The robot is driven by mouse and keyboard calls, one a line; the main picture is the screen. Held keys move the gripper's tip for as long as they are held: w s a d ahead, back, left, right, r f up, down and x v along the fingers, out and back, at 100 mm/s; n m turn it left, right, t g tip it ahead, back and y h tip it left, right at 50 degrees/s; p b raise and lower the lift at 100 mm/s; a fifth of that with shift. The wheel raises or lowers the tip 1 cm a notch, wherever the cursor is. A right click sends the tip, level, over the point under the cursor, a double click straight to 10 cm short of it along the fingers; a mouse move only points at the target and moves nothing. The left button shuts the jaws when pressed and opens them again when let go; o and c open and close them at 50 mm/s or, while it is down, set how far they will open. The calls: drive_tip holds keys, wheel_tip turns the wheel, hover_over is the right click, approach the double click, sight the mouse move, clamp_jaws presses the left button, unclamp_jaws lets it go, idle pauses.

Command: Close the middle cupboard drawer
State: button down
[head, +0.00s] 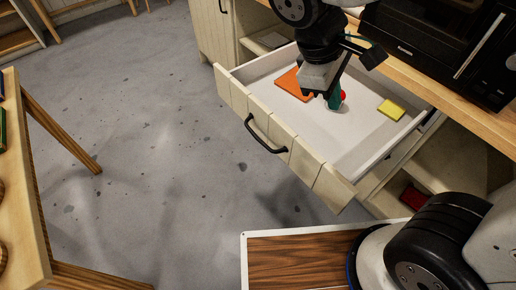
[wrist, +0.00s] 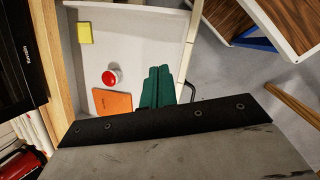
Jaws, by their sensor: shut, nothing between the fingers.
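The cupboard drawer (head: 305,160) is pulled well out, its pale slatted front facing lower left with a black bar handle (head: 265,140). Its white inside shows in the wrist view (wrist: 140,30). My gripper (head: 333,99) is over the open drawer; its teal fingers (wrist: 158,88) are together with nothing between them. In the wrist view they appear on the inner side of the drawer front, near the handle (wrist: 193,92). I cannot tell how high they are above the drawer floor.
The drawer holds an orange flat item (head: 292,84), a yellow block (head: 391,109) and a red-topped item (wrist: 110,77). A black microwave (head: 430,45) stands on the wooden counter. A red item (head: 414,198) lies in the compartment below. A wooden table (head: 25,190) is at left; the floor between is clear.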

drive_tip(key=s+a+f+n+t+h, duration=0.1)
drive_tip(key=a+f+n+t, duration=0.2)
drive_tip(key=a+f+n, duration=0.7)
drive_tip(key=s+a+f+n+t+h, duration=0.25)
drive_tip(key=a+f+n, duration=0.35)
drive_tip(key=a, duration=0.7)
drive_tip(key=w+d+f+m, duration=0.1)
drive_tip(key=w+d+f, duration=0.6)
drive_tip(key=d, duration=0.2)
drive_tip(key=shift+w+y, duration=0.35)
drive_tip(key=shift+w, duration=0.05)
drive_tip(key=shift+t, duration=0.25)
